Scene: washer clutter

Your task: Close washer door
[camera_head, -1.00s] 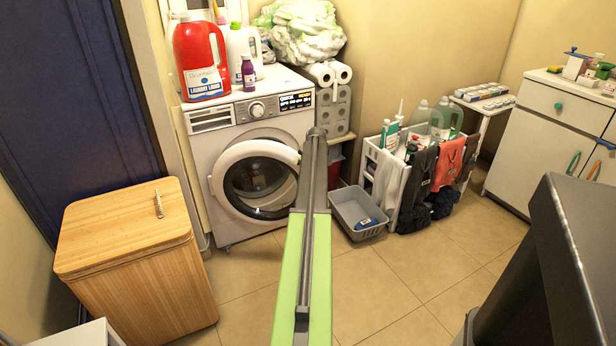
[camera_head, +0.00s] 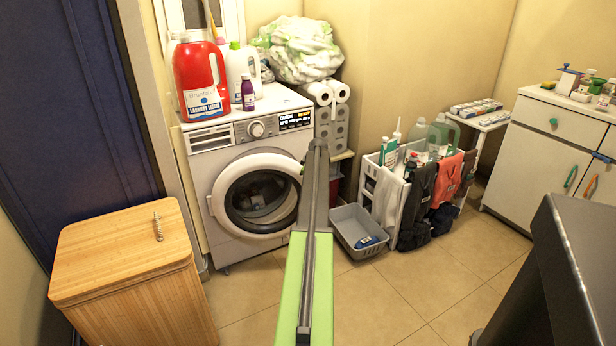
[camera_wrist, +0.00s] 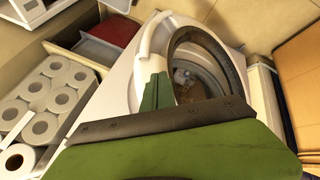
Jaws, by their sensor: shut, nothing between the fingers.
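The white washer (camera_head: 215,165) stands against the back wall. Its round door (camera_head: 229,208) has a white ring and dark glass, and sits on the washer's front. In the wrist view the white door rim (camera_wrist: 154,36) and a dark round ring (camera_wrist: 181,42) show close ahead. My gripper (camera_wrist: 158,90) is shut and empty, its green tip overlapping the door area in the picture. Contact is unclear. In the head view the gripper's tip is not distinguishable.
A wooden hamper (camera_head: 125,235) stands front left of the washer. A grey basin (camera_head: 347,222) and a white rack (camera_head: 382,190) with bottles and cloths stand to the right. Detergent bottles (camera_head: 200,90) stand on the washer. Open tiled floor (camera_head: 385,290) lies in front.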

